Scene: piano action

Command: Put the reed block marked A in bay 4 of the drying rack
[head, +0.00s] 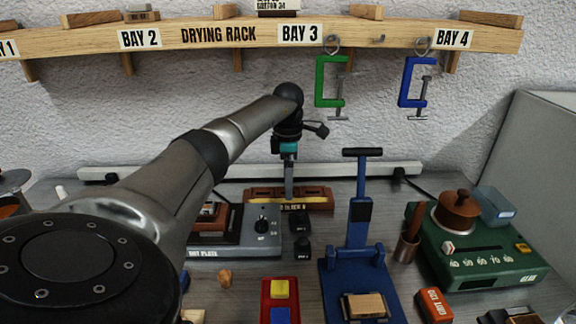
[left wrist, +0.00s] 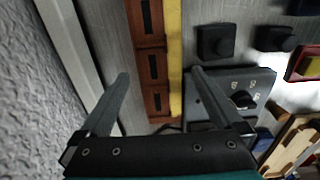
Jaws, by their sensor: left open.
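A long reddish-brown reed block (head: 262,195) with a yellow strip lies on the bench by the back wall. Its partly covered label seems to end in "BLOCK B". My left gripper (head: 289,188) points down at it, open. In the left wrist view the slotted block (left wrist: 152,62) shows between the open fingers (left wrist: 160,76), not visibly gripped. Another brown wooden piece (head: 208,214) sits on the hot plate, partly behind my arm. I can read no mark A. The drying rack (head: 270,37) is on the wall above, with the bay 4 label (head: 454,39) at its right.
A green clamp (head: 320,82) and a blue clamp (head: 404,83) hang below the rack. A blue press (head: 358,255) stands upright in front. A green unit (head: 485,262) with a brown pot is at right. The grey hot plate (head: 236,246) is left of centre.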

